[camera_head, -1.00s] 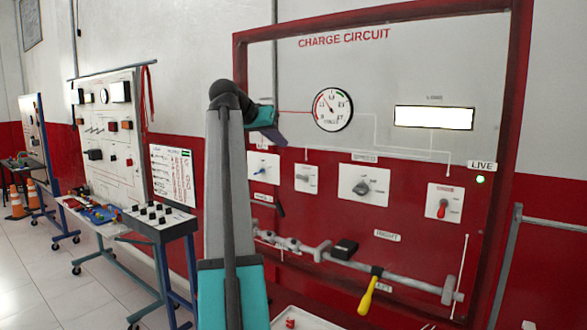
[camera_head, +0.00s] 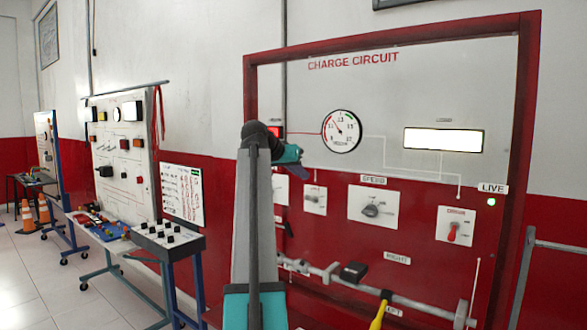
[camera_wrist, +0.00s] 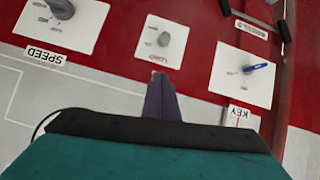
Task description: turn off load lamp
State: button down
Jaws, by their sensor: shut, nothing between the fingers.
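The load lamp (camera_head: 443,139) is a wide rectangle at the upper right of the charge circuit panel and glows bright white. A small white plate (camera_head: 313,207) with a grey switch sits below the gauge. In the wrist view, upside down, this grey switch (camera_wrist: 163,39) is in the middle, over a small red-lettered label (camera_wrist: 158,57).
A speed knob (camera_head: 370,210) and a red switch (camera_head: 453,232) are to the right. A key plate with a blue key (camera_wrist: 258,66) is beside the middle plate. A bar with a yellow-handled tool (camera_head: 378,316) runs below. A metal rail (camera_head: 560,246) stands at the right.

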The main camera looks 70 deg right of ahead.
aim_at(310, 199)
jog(key=shift+s+f+p, duration=0.2)
jog(key=shift+f, duration=1)
jog(key=shift+s+f+p, duration=0.2)
jog(key=shift+f, duration=1)
jog(key=shift+s+f+b, duration=0.15)
jog(key=shift+b, duration=0.15)
